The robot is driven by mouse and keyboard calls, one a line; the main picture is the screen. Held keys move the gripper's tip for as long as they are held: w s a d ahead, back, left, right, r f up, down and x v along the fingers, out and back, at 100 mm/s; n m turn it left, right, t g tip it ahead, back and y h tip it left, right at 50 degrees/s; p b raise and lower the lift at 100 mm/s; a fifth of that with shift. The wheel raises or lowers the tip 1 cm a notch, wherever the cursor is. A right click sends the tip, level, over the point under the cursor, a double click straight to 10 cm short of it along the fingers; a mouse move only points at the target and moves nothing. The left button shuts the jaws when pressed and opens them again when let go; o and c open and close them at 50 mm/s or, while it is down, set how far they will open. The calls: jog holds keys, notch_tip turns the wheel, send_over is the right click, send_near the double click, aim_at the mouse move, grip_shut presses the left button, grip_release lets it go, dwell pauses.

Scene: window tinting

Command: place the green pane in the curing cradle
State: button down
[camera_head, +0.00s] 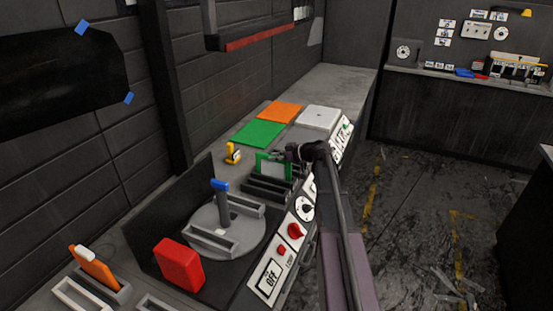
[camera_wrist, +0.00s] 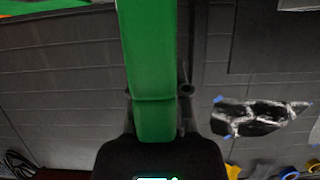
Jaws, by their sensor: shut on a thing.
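The green pane (camera_head: 261,164), with a green rim and a pale middle, is upright above the black slotted rack (camera_head: 268,188) in the head view. I cannot tell whether its lower edge is inside a slot. My gripper (camera_head: 298,153) is shut on the pane's right side. In the wrist view the green pane (camera_wrist: 148,60) runs up from the dark gripper body as a long green strip; the fingertips are mostly hidden. A grey round plate (camera_head: 245,247) with two slotted grey holders (camera_head: 213,241) lies nearer. I cannot tell which holder is the curing cradle.
Green (camera_head: 257,133) and orange (camera_head: 282,111) flat squares and a white slab (camera_head: 319,117) lie behind the rack. A yellow tool (camera_head: 232,153) stands left of it. A red block (camera_head: 180,264) and a blue-topped post (camera_head: 221,200) rise nearer. The wall bounds the left side.

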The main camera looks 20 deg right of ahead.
jog(key=shift+f, duration=0.15)
jog(key=c, duration=0.6)
grip_release()
jog(key=shift+s+d+r, duration=0.1)
jog(key=shift+r, duration=0.2)
jog(key=shift+s+d+r+p, duration=0.15)
jog(key=shift+s+d+p, duration=0.1)
jog(key=shift+p, duration=0.05)
jog(key=p+v, duration=0.4)
jog(key=v, duration=0.7)
